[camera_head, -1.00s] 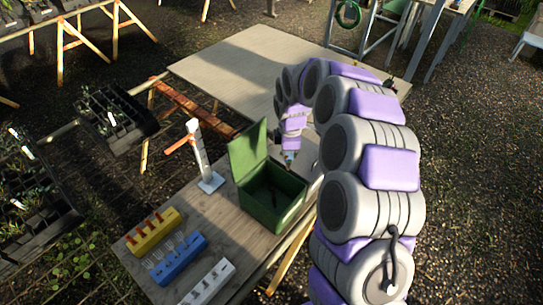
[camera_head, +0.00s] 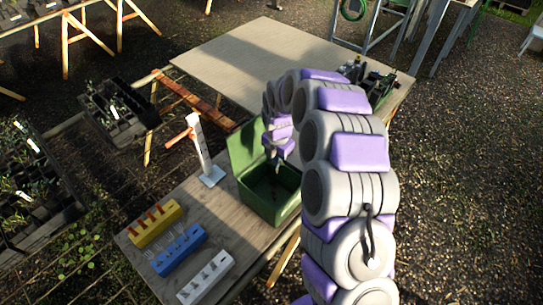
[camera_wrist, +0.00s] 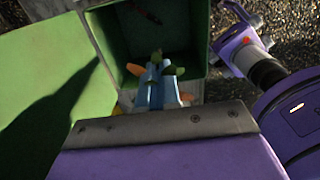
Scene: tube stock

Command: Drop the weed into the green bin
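The green bin (camera_head: 272,212) stands on the near wooden table with its lid raised; its inner wall (camera_wrist: 188,58) also shows in the wrist view. My gripper (camera_head: 277,164) is over the bin's opening, pointing down. In the wrist view my gripper (camera_wrist: 154,72) has its blue fingers close together. Small green leafy bits of the weed (camera_wrist: 156,56) stick out around the fingertips, with orange bits beside them. The weed is mostly hidden by the fingers. A thin dark thing (camera_wrist: 146,12) lies inside the bin.
A white upright stand (camera_head: 203,152) is left of the bin. Yellow (camera_head: 155,224), blue (camera_head: 180,250) and white (camera_head: 206,277) racks line the table's near left. A larger pale table (camera_head: 240,60) lies behind, with small dark items (camera_head: 372,80) at its right end.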

